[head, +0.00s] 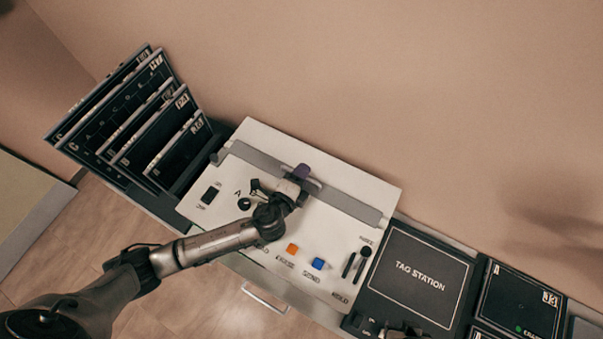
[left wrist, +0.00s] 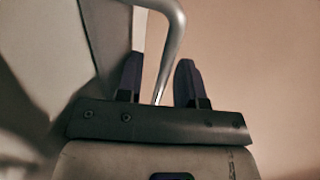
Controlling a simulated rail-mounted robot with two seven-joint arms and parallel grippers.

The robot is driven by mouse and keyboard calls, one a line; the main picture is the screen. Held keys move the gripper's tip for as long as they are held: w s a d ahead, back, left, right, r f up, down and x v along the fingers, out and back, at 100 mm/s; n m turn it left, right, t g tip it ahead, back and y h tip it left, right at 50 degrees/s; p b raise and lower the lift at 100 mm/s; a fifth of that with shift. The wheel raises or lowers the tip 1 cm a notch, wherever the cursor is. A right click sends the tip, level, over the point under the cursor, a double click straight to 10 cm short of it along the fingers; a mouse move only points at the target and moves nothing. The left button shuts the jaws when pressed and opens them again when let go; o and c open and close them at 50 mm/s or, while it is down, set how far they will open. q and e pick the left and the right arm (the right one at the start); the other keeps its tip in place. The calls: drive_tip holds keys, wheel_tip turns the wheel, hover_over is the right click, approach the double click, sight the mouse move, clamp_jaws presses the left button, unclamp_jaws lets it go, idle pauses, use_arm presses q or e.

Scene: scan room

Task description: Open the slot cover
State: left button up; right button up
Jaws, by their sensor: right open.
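The slot cover (head: 345,201) looks like a long grey strip lying across the white machine panel (head: 265,135). It appears closed, but the stretch under my left gripper is hidden. My left gripper (head: 300,172) is over the middle of this strip, its dark purple fingers pointing at it. In the left wrist view, the two fingers (left wrist: 159,82) stand apart, with a bent metal handle (left wrist: 177,28) running down between them. A gap shows beside the handle, so they do not look closed on it.
A rack of dark panels (head: 135,115) stands at the left. Orange (head: 292,249) and blue (head: 318,264) buttons and black knobs sit on the machine's front. The tag station (head: 420,272) and a dark tray (head: 519,303) are at the right. A wall rises behind.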

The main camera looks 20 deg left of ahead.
use_arm(q)
clamp_jaws()
idle(0.3)
drive_tip(key=shift+r+x, duration=0.2)
drive_tip(key=shift+x, duration=0.7)
drive_tip(key=shift+r+x, duration=0.15)
drive_tip(key=shift+x, duration=0.75)
unclamp_jaws()
drive_tip(key=shift+s, duration=0.1)
drive_tip(key=v, duration=1.3)
drive_tip(key=shift+s, duration=0.4)
